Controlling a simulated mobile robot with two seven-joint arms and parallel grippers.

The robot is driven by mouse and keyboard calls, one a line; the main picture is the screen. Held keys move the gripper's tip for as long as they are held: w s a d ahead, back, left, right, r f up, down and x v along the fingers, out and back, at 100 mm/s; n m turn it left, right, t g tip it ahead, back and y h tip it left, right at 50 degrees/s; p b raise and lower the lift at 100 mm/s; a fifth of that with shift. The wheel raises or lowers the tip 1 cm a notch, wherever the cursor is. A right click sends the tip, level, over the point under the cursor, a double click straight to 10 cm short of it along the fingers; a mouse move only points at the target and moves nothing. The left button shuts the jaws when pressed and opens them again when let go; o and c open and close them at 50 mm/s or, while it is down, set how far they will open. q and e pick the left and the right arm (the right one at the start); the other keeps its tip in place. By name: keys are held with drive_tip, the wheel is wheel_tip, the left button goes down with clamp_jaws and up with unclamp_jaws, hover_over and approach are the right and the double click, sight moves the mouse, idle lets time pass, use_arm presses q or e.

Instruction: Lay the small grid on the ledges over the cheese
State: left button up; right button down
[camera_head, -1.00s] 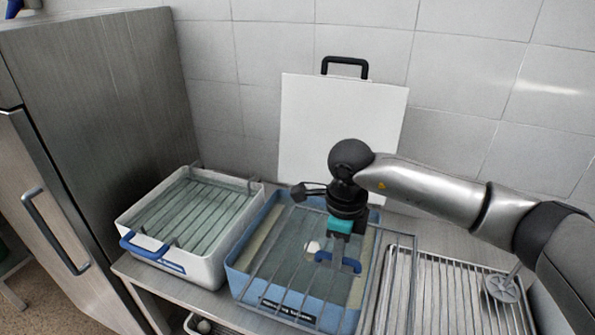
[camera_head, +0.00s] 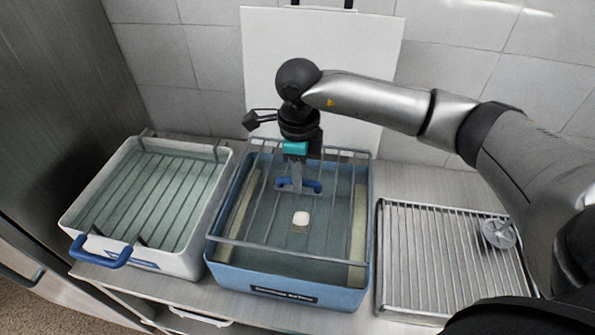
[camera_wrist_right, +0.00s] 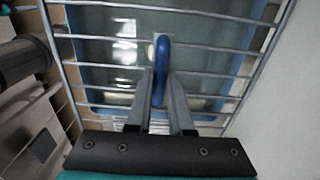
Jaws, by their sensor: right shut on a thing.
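My right gripper (camera_head: 297,183) is shut on the blue handle (camera_head: 313,186) of the small grid (camera_head: 282,251), a grey wire rack. The handle and the grid's bars also show in the wrist view (camera_wrist_right: 160,62). The grid hangs roughly level over the blue basin (camera_head: 290,287), its back edge appearing above the far rim. Cream ledges run along the basin's left (camera_head: 237,207) and right (camera_head: 358,235) inner walls. I cannot tell whether the grid touches them. The small whitish cheese (camera_head: 301,219) sits in the basin below the bars. My left gripper is out of view.
A white basin (camera_head: 195,262) with a grid and blue handle stands close on the left. A wire rack on a tray (camera_head: 440,262) lies on the right, with a round grey metal piece (camera_head: 497,233) on it. A white board (camera_head: 330,70) leans against the wall behind.

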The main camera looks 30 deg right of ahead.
drive_tip(key=b, duration=0.3)
hover_over(298, 214)
wheel_tip(298, 214, down, 4)
drive_tip(key=shift+f, duration=0.15)
drive_tip(key=shift+f+b, duration=0.5)
drive_tip(key=shift+f, duration=0.35)
drive_tip(key=shift+f+b, duration=1.2)
drive_tip(key=shift+f, duration=0.2)
drive_tip(key=shift+f+b, duration=0.55)
drive_tip(key=shift+f, duration=0.05)
drive_tip(key=shift+c, duration=1.3)
unclamp_jaws()
drive_tip(key=shift+r, duration=0.1)
